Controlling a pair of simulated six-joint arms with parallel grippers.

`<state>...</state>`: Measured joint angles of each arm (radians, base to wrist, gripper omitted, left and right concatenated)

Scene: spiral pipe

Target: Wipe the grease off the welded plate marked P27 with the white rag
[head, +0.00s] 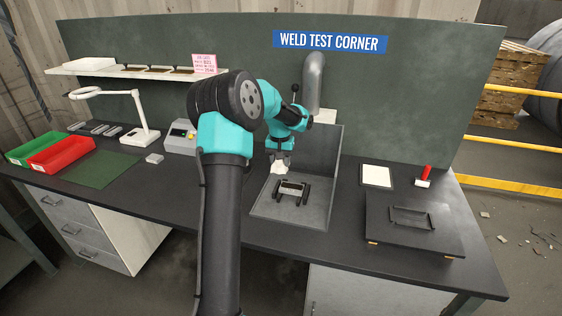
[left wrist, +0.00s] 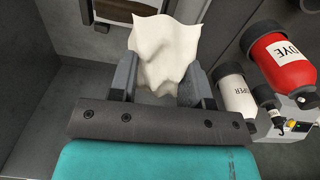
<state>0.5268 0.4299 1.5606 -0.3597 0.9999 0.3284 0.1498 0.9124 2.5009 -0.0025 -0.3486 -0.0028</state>
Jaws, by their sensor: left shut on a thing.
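My left gripper (head: 279,158) hangs inside the grey open-fronted booth, shut on the white rag (head: 279,168). In the left wrist view the rag (left wrist: 165,50) bunches up between the two fingers of the gripper (left wrist: 165,78), its loose folds spreading beyond the tips. A small plate (head: 292,187) sits in a dark holder on the booth floor, just in front of the rag and apart from it as far as I can tell. Part of the holder (left wrist: 100,14) shows at the top of the left wrist view. No P27 mark or grease is legible. My right gripper is out of view.
The booth's walls (head: 322,165) stand close around the gripper. A red DYE bottle (left wrist: 278,58) and a white bottle (left wrist: 234,90) stand close beside the gripper. A white pad (head: 377,176) and a black platform (head: 412,232) lie to the right. Red bin (head: 62,153) at left.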

